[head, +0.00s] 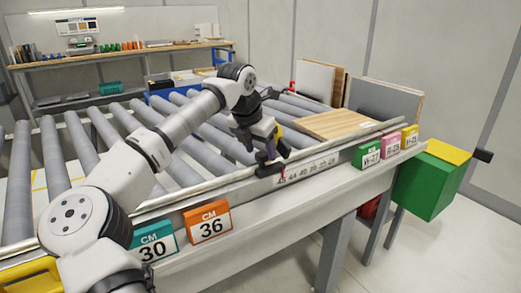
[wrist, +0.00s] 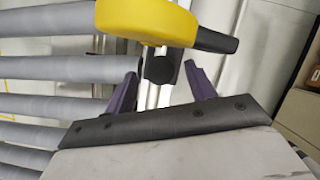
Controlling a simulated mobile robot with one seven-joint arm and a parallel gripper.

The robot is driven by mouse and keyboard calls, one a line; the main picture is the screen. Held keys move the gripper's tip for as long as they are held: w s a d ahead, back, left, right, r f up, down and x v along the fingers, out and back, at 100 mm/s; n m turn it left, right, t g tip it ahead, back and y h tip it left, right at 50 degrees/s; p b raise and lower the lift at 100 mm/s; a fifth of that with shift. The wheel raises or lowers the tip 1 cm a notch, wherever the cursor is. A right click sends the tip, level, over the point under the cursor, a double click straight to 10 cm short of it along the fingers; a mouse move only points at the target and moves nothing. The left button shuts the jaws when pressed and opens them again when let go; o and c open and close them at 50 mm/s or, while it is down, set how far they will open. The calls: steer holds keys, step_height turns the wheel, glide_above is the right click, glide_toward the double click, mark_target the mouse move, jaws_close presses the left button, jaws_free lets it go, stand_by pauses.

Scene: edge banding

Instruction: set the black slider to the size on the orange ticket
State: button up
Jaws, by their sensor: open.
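The orange ticket (head: 208,222) on the front rail reads CM 36. The black slider (head: 269,170) sits on the rail at the left end of a printed number scale (head: 310,169), by its highest number, left of the 36 mark. My gripper (head: 270,152) is over the slider, with its purple fingers pointing down. I see gaps beside the knob; contact is not visible.
A teal ticket (head: 157,241) reads CM 30. Green (head: 367,155), pink (head: 390,145) and yellow (head: 410,136) tickets stand farther right. A yellow part (wrist: 165,22) is close to the knob.

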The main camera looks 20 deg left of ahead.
steer(key=shift+w+d+f, duration=0.1)
steer(key=shift+w+f, duration=0.1)
steer(key=shift+f, duration=0.35)
jaws_close()
